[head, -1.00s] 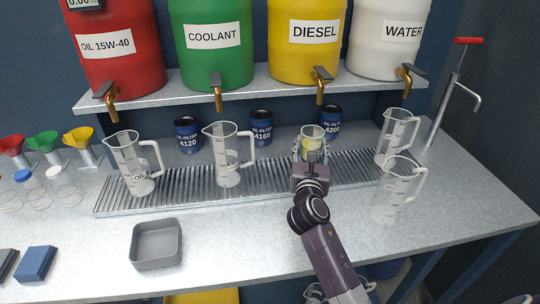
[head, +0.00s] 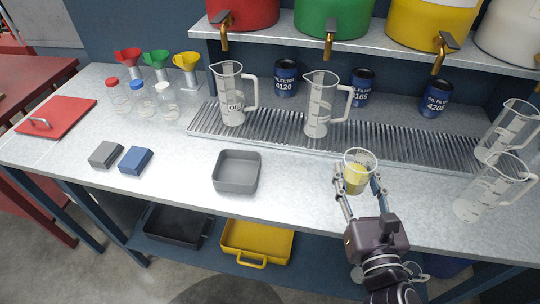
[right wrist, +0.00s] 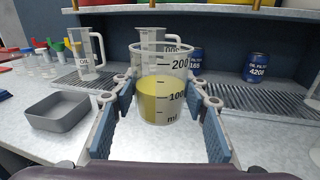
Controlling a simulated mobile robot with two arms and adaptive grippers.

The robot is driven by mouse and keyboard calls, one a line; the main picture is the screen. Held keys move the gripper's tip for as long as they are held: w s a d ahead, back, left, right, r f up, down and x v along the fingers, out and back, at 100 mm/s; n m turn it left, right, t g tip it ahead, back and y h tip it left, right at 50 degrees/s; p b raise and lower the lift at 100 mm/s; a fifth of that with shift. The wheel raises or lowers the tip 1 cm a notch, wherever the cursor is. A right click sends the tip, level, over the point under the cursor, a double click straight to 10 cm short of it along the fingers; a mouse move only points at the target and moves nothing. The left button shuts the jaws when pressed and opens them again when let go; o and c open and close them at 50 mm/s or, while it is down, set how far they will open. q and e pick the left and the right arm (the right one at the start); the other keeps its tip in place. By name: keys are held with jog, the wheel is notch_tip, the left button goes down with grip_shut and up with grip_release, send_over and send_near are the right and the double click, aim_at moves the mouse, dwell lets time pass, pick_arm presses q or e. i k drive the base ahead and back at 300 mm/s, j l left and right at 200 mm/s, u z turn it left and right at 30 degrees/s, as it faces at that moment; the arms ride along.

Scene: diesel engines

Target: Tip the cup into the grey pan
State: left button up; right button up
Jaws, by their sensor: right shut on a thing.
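My right gripper (head: 359,192) is shut on a clear cup (head: 359,159) that holds yellow liquid. The cup is about upright, above the bench front, right of the grey pan. In the right wrist view the cup (right wrist: 161,90) stands between the two fingers, with the liquid near its 100 mark. The grey pan (head: 237,188) is a square open tray on the bench, and it looks empty. It also shows at the left of the right wrist view (right wrist: 60,122). My left gripper is not in view.
A metal drain grate (head: 274,130) runs behind, bearing measuring jugs (head: 321,105). More jugs (head: 489,188) stand at the right. Blue and grey blocks (head: 136,160) lie left of the pan. The bench between cup and pan is clear.

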aim_at(235, 170)
jog(key=k+j+u, duration=0.2)
jog(key=j, duration=0.6)
jog(key=k+j+u, duration=0.2)
jog(key=j, duration=0.65)
jog(key=j+u, duration=0.2)
jog(key=j, duration=0.6)
